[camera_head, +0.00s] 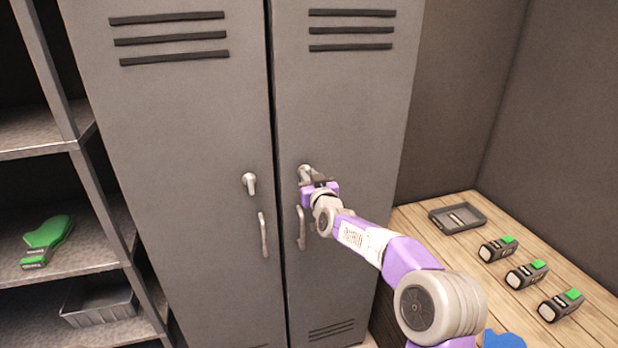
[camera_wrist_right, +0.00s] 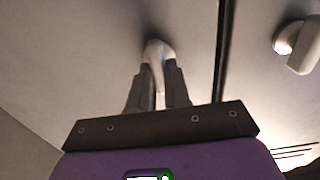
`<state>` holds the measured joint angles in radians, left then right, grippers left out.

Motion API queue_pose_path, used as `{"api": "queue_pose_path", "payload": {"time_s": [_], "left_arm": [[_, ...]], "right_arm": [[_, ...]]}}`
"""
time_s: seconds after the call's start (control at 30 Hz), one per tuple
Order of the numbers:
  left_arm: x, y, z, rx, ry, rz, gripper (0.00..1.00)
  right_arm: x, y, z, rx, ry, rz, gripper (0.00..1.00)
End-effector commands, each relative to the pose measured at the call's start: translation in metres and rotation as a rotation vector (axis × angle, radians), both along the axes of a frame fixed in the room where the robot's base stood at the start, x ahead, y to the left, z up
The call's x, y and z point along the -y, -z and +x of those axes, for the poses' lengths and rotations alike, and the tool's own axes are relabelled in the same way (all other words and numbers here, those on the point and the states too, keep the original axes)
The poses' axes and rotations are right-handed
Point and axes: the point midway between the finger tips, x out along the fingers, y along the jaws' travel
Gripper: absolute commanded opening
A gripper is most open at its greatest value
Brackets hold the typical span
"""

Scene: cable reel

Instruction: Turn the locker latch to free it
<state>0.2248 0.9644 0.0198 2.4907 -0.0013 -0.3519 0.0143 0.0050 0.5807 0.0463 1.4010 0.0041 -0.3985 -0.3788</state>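Two grey locker doors stand side by side, each with a small pale latch. The left door's latch (camera_head: 250,183) hangs straight down and also shows at the right of the right wrist view (camera_wrist_right: 296,44). The right door's latch (camera_head: 304,171) is partly hidden behind my right gripper (camera_head: 316,183). In the right wrist view this latch (camera_wrist_right: 158,50) sits between the two dark fingertips of my right gripper (camera_wrist_right: 159,82), which look closed on its lever. The exact lever angle is hard to tell. Both doors look closed. My left gripper is not in view.
Door handles (camera_head: 263,235) and (camera_head: 300,228) hang below the latches. A shelf on the left holds a green item (camera_head: 46,238) and a grey bin (camera_head: 98,303). A wooden bench on the right bears a tray (camera_head: 457,217) and several green-topped devices (camera_head: 526,274).

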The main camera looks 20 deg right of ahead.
Motion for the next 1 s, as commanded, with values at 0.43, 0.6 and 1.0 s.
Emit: {"api": "queue_pose_path", "payload": {"time_s": [0.43,0.6,1.0], "left_arm": [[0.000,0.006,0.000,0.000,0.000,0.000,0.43],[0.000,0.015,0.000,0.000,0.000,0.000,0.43],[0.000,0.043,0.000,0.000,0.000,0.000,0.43]], "right_arm": [[0.000,0.001,0.000,0.000,0.000,0.047,0.00],[0.001,0.002,0.000,-0.003,0.000,0.139,0.00],[0.003,0.003,0.000,-0.015,0.001,0.500,0.00]]}}
